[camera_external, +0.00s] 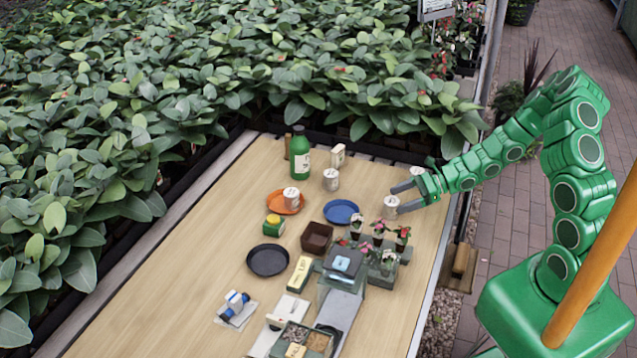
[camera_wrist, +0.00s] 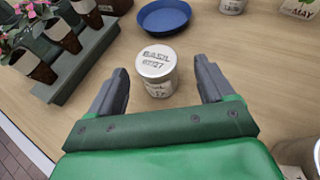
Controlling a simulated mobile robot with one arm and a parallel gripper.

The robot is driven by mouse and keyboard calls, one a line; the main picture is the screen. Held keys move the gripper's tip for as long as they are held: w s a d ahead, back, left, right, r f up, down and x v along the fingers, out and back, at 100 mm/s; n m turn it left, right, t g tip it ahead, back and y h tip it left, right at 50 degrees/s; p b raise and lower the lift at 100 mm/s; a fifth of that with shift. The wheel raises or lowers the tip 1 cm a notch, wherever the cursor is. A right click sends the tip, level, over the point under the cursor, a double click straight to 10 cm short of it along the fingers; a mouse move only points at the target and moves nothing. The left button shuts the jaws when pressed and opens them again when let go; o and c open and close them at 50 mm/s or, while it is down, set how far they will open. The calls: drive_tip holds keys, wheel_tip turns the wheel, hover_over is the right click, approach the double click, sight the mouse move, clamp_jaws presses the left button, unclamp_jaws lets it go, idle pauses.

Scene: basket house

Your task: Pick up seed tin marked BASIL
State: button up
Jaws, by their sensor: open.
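The seed tin marked BASIL (camera_wrist: 156,72) is a small pale cylinder with a silver-grey lid and lettering on top. It stands upright on the wooden table, and in the external view the tin (camera_external: 390,207) is near the right side. My gripper (camera_wrist: 162,76) is open, with one dark finger on each side of the tin. A gap shows between the tin and each finger in the wrist view. In the external view my gripper (camera_external: 405,196) reaches in from the right, at the tin. Whether the fingers are low enough to span it is hard to tell.
A blue plate (camera_external: 341,211) lies left of the tin. Potted flowers in a grey tray (camera_wrist: 75,70) stand close by. Similar tins stand at the back (camera_external: 331,180), on the orange plate (camera_external: 291,196) and behind my gripper (camera_external: 416,173). A green bottle (camera_external: 300,158) stands farther back.

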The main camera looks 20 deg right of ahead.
sight(391, 204)
drive_tip(key=shift+a+f, duration=0.55)
drive_tip(key=shift+a, duration=0.35)
drive_tip(key=shift+x, duration=1.05)
drive_tip(key=c, duration=1.1)
drive_tip(key=shift+o, duration=0.2)
